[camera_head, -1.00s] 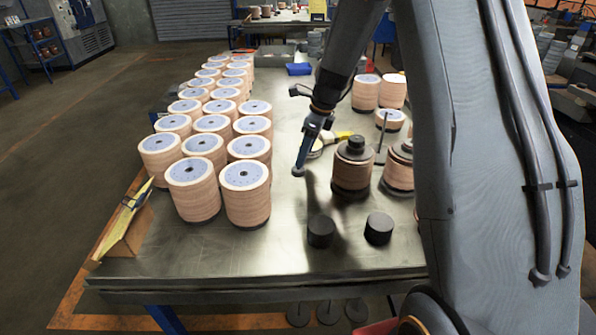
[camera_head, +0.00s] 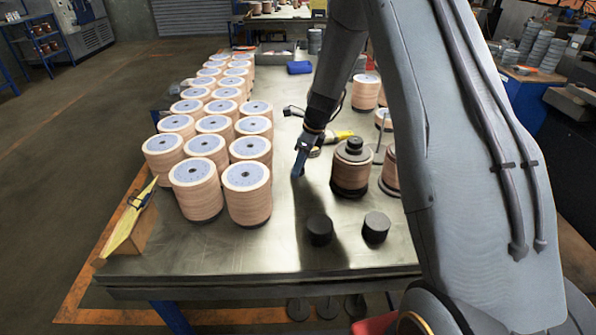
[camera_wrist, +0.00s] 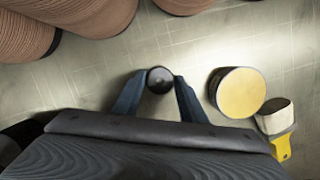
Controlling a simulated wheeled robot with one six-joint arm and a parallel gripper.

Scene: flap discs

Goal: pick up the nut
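The nut (camera_wrist: 160,79) is a small dark round piece with a hole or dark centre, seen from above in the wrist view. It lies between the two blue fingers of my gripper (camera_wrist: 160,82). The fingers stand on either side of it, with a narrow gap seeming to show. In the head view my gripper (camera_head: 299,171) points down, its tips low over the bare table right of the disc stacks. There the nut is hidden or too small to tell from the fingertips.
Several tall flap disc stacks (camera_head: 194,192) fill the metal table's left side (camera_head: 260,262). Two black pucks (camera_head: 319,230) (camera_head: 376,227) sit in front. A stack with a black knob (camera_head: 352,170) stands right of the gripper. A yellow round (camera_wrist: 237,91) lies right in the wrist view.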

